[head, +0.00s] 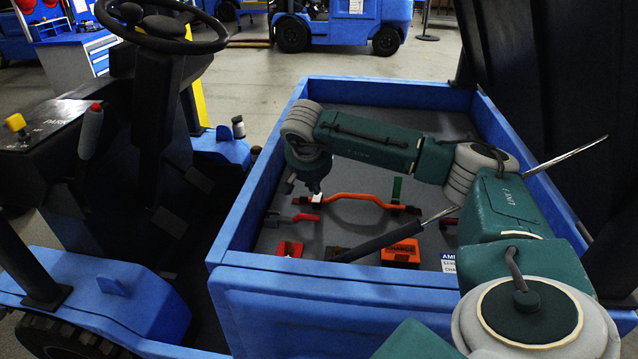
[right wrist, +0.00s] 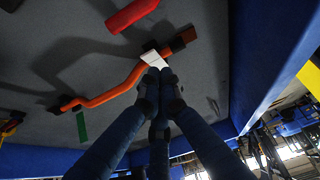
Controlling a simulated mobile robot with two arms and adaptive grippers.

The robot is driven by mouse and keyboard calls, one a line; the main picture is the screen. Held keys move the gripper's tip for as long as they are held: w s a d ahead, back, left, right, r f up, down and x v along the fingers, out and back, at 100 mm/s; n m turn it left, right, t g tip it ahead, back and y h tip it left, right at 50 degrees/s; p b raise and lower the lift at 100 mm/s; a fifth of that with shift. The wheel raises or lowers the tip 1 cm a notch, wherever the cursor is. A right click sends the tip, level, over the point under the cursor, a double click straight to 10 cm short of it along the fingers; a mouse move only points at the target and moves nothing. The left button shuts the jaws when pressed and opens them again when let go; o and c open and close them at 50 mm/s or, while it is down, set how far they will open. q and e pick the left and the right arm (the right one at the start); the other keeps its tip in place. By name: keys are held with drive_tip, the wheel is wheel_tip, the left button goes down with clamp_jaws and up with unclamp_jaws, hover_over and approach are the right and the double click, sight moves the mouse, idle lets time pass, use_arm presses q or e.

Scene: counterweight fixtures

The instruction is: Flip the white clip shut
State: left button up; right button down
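The white clip (head: 317,198) is at the left end of an orange bent bar (head: 352,196) in the blue truck bed. In the right wrist view the white clip (right wrist: 152,58) shows as a small pale plate beside the bar (right wrist: 105,97), near its dark end block. My right gripper (head: 316,188) is directly over the clip and hides part of it. In the right wrist view my right gripper's fingertips (right wrist: 159,76) are close together at the clip's edge, seemingly touching it. I see nothing clearly held between them. Whether the clip lies flat or stands tilted is unclear. My left gripper is out of view.
A green tab (head: 396,189) stands by the bar's right end. A red-handled piece (head: 306,217), a red block (head: 290,248) and an orange block (head: 401,253) lie nearby on the bed floor. The blue bed walls (head: 245,200) enclose the area.

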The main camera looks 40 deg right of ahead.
drive_tip(key=shift+w, duration=0.2)
drive_tip(key=shift+w+d+f, duration=0.1)
drive_tip(key=shift+w+d, duration=0.05)
drive_tip(key=shift+d, duration=0.15)
drive_tip(key=shift+w+d+f, duration=0.2)
drive_tip(key=shift+w+d, duration=0.05)
drive_tip(key=shift+d, duration=0.05)
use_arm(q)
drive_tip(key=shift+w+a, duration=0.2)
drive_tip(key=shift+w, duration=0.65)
use_arm(e)
drive_tip(key=shift+w, duration=0.1)
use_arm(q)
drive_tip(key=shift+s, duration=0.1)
